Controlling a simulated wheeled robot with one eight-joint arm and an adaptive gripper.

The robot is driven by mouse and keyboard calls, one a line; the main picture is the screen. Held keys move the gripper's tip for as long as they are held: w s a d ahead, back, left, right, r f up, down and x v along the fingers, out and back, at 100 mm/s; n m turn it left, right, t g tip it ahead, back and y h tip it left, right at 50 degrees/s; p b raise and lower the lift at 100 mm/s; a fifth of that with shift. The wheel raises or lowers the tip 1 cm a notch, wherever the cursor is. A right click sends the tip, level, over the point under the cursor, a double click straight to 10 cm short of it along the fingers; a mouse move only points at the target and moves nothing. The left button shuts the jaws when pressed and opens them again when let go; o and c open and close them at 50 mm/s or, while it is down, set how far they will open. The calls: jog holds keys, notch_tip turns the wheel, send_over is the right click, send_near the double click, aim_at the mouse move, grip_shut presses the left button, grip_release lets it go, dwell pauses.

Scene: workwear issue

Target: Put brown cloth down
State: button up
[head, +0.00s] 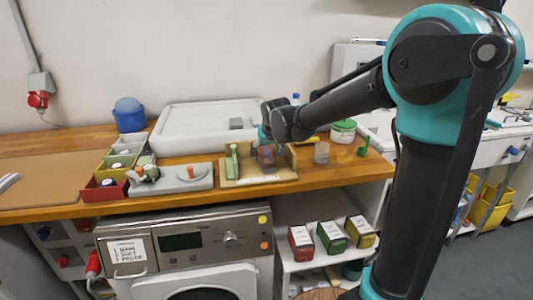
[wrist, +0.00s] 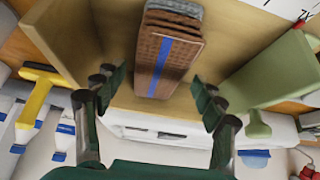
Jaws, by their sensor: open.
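The brown cloth (wrist: 165,58) is a folded, textured bundle with a blue stripe, standing against a grey folded cloth (wrist: 178,10) in the wrist view. Both are in a light wooden holder (wrist: 72,36), which also shows on the counter in the head view (head: 275,181). My gripper (wrist: 160,80) is open, with one finger on each side of the brown cloth and visible gaps to it. Whether the cloth's lower end rests on the holder cannot be told. In the head view the arm's end partly hides the holder's contents.
A green upright piece (wrist: 262,80) stands right of my fingers, and a yellow-handled tool (wrist: 38,100) lies left. On the counter are a white lidded bin (head: 205,120), a grey board (head: 185,178), coloured boxes (head: 108,190) and a clear cup (head: 321,152).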

jog(key=v, duration=1.2)
jog(key=s+d+f+m+g+h, duration=0.1)
jog(key=s+d+f, duration=0.3)
jog(key=d+f, duration=0.35)
jog(key=s+d+f+m, duration=0.1)
jog(key=s+d+f, duration=0.3)
jog(key=d+f, duration=0.3)
jog(key=s+d+f+m+g+h, duration=0.1)
jog(key=s+d+f, duration=0.8)
jog(key=s, duration=0.4)
jog(key=shift+d+f, duration=0.25)
jog(key=shift+f, duration=0.1)
